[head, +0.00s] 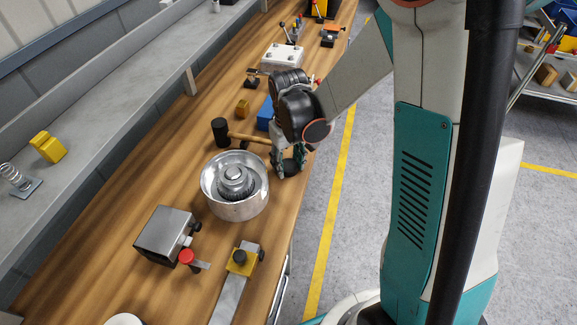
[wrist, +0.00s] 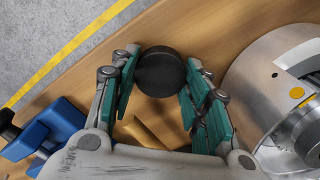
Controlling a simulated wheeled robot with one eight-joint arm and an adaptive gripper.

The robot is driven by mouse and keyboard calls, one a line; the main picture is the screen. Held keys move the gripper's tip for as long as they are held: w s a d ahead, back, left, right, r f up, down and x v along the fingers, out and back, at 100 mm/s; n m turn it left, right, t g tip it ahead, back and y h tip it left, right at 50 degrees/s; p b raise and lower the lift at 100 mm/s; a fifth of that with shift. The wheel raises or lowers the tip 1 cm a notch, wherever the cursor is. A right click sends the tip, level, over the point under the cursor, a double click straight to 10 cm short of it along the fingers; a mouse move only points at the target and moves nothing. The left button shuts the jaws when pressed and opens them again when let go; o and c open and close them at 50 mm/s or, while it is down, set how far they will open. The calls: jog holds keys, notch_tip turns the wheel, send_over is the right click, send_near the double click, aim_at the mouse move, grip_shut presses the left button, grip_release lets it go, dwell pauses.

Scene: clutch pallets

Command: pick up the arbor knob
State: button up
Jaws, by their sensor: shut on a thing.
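The arbor knob, a round black disc-like knob (wrist: 160,72), is between the teal-padded fingers of my gripper (wrist: 161,88) in the wrist view. The fingers are shut on it from both sides. In the head view my gripper (head: 287,160) is low over the right edge of the wooden bench, just right of the metal drum. The dark knob (head: 291,166) shows between its fingers there, partly hidden by them. I cannot tell whether the knob still touches the bench.
The silver drum with a gear inside (head: 256,205) stands close left of my gripper. A black-headed mallet (head: 221,131) and a blue object (head: 265,114) lie behind. A metal block (head: 163,232) and a yellow-topped fixture (head: 242,262) are nearer. Bare floor lies right of the bench.

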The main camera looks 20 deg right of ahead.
aim_at(289, 165)
notch_tip(289, 165, up, 20)
jog(key=p, duration=0.6)
jog(key=shift+s, duration=0.1)
dwell(0.4)
